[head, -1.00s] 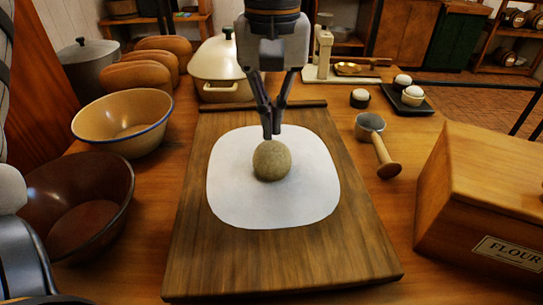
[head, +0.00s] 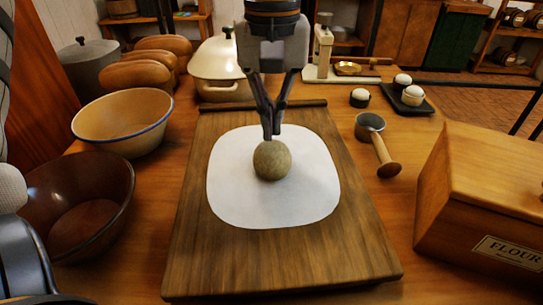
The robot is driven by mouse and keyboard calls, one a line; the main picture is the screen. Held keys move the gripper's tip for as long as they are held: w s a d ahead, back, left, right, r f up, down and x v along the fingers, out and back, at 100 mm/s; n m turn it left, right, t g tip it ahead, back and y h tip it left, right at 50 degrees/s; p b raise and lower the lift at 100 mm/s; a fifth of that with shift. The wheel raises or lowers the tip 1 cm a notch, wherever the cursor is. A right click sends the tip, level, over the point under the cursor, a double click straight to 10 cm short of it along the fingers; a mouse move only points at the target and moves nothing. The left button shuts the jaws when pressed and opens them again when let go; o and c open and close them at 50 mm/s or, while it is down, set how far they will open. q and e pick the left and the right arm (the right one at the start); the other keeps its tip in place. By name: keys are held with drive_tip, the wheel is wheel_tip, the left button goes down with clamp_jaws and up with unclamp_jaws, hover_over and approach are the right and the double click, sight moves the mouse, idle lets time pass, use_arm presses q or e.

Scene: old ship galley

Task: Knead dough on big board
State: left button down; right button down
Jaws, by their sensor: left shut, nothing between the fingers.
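A round, speckled, tan-grey dough ball (head: 272,161) sits on a white patch (head: 235,200), perhaps flour or a sheet, on the big wooden board (head: 285,265). My left gripper (head: 271,135) points down from above, its fingertips together at the top of the dough ball. The fingers are shut with nothing between them. I cannot tell whether the tips touch the dough or are just behind it. My right gripper is not in view.
A cream bowl (head: 123,122) and a dark brown bowl (head: 78,205) stand left of the board. Loaves (head: 133,76) and a cream lidded pot (head: 217,68) are behind. A metal scoop (head: 376,145) lies right, near the wooden flour box (head: 490,190).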

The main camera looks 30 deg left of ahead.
use_arm(q)
drive_tip(key=shift+f, duration=0.25)
idle(0.4)
drive_tip(key=shift+f, duration=0.75)
drive_tip(key=shift+f, duration=0.2)
idle(0.5)
drive_tip(key=shift+r, duration=1.05)
drive_tip(key=shift+f, duration=0.2)
drive_tip(key=shift+f, duration=0.75)
drive_tip(key=shift+r, duration=0.8)
drive_tip(key=shift+f, duration=0.1)
